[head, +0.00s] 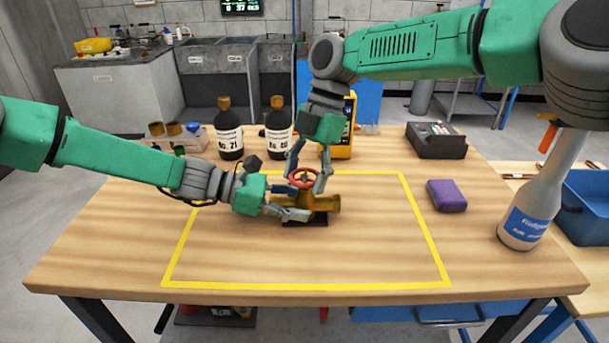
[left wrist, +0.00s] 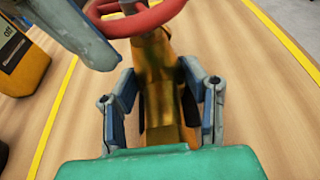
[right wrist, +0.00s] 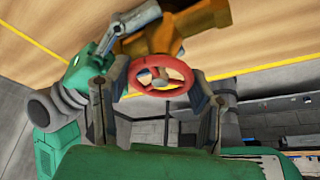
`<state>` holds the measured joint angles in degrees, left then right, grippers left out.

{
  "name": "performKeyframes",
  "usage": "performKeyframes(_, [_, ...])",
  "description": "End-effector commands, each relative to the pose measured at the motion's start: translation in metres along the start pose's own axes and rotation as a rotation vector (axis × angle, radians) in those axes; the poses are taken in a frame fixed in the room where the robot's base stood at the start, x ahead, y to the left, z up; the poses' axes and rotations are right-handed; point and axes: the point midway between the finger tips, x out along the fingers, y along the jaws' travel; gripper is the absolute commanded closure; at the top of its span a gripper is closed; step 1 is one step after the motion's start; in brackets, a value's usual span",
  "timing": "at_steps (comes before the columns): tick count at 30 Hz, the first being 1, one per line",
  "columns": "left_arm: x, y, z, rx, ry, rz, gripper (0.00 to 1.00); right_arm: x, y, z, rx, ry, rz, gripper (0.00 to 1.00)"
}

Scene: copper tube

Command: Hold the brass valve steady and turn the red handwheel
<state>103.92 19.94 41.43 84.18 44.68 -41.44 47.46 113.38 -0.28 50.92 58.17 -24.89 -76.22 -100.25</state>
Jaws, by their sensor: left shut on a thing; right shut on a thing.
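The brass valve (head: 322,204) sits on a dark base (head: 306,221) inside the yellow outline on the table; it also shows in the left wrist view (left wrist: 162,100) and the right wrist view (right wrist: 185,32). The red handwheel (head: 304,178) is on top of the valve. My left gripper (head: 296,212) is shut on the valve body from the left, a finger on each side in the left wrist view. My right gripper (head: 308,180) reaches down from above and is shut on the handwheel (right wrist: 160,75), with fingers at opposite sides of its rim.
Two dark bottles (head: 229,130) and a yellow device (head: 345,130) stand behind the valve. A purple block (head: 446,195), a white bottle (head: 522,228) and a dark box (head: 436,140) are on the right. The front of the yellow-outlined area is clear.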

Motion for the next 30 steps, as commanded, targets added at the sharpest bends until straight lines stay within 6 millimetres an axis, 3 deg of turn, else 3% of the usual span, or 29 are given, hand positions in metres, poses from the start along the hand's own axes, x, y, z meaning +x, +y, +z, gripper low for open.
performKeyframes(30, [-0.0016, 0.0009, -0.0002, 0.0, 0.0, 0.002, 0.76, 0.0, -0.0003, 0.0044, -0.884, -0.008, -0.374, 0.79])
